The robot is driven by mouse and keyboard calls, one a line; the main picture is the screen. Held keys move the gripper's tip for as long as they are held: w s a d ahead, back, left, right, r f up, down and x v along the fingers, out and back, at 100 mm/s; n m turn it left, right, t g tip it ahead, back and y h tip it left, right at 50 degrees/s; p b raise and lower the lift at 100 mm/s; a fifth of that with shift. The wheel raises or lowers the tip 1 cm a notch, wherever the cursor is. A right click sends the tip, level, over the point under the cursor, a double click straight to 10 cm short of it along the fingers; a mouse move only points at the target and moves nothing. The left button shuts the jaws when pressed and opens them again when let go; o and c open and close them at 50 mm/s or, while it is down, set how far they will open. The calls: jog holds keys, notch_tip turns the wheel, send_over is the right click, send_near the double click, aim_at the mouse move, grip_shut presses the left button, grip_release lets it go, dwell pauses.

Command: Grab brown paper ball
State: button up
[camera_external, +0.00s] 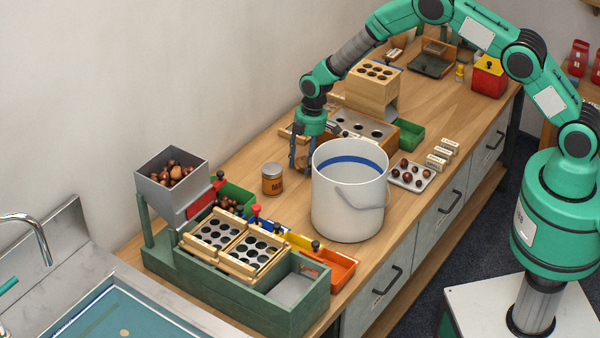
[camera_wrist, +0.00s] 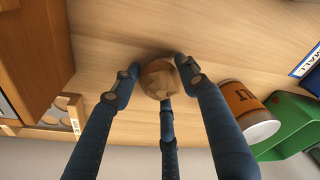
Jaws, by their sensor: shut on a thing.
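The brown paper ball (camera_wrist: 158,79) shows in the wrist view as a small, crumpled, light brown ball over the wooden bench top. My gripper (camera_wrist: 158,82) has dark blue fingers around it and is shut on it, with fingers at its left and right and one below it in the picture. In the external view my gripper (camera_external: 302,162) is low over the bench, just behind and left of the white bucket (camera_external: 345,215). I cannot tell whether the ball touches the bench.
An orange-labelled tin (camera_external: 272,179) stands left of my gripper. A wooden block with a metal hole plate (camera_external: 365,125) is close behind on the right. The green sorting stand (camera_external: 205,280) with a grey chestnut hopper (camera_external: 160,198) is at front left. A small chestnut tray (camera_external: 427,181) lies right of the bucket.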

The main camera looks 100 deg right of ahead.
aim_at(303, 157)
notch_tip(303, 157, up, 10)
jog(key=shift+f+p, duration=0.15)
jog(key=shift+p, duration=0.55)
dwell(0.4)
